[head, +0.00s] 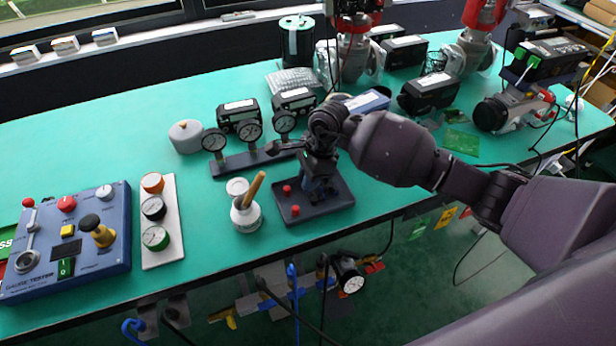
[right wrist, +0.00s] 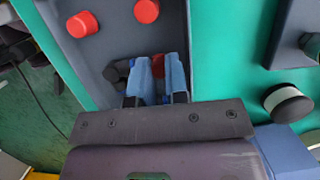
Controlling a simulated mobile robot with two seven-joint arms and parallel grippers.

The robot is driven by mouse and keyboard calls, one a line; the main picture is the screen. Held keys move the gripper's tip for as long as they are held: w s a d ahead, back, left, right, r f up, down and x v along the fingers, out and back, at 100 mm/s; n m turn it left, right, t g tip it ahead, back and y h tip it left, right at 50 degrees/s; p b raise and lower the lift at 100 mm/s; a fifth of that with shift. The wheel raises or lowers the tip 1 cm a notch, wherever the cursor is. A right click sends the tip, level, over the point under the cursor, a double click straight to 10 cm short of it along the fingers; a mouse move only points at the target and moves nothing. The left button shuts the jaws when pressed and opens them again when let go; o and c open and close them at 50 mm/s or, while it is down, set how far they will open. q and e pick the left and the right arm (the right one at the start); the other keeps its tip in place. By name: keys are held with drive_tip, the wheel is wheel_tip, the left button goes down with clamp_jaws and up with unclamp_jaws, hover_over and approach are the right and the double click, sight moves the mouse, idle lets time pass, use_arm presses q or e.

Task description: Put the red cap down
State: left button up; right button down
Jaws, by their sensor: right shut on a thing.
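My right gripper (head: 318,185) reaches down over the dark tray (head: 328,206) near the table's front edge. Its blue fingers (right wrist: 156,78) are shut on a red cap (right wrist: 158,63), mostly hidden between them. The held cap is low over the tray; I cannot tell whether it touches it. Two other red caps stand on the tray's left part (head: 287,189) (head: 295,210); they also show in the right wrist view (right wrist: 82,24) (right wrist: 146,11). A dark round part (right wrist: 116,72) lies beside the fingers. My left gripper is not in view.
A white pot with a wooden-handled brush (head: 246,212) stands left of the tray. A gauge stand (head: 240,163) is behind it. A blue gauge tester (head: 75,250) and a white board of round gauges (head: 158,225) are farther left. Valves and black positioners (head: 428,93) crowd the back right.

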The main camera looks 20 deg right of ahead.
drive_tip(key=c, duration=1.4)
unclamp_jaws()
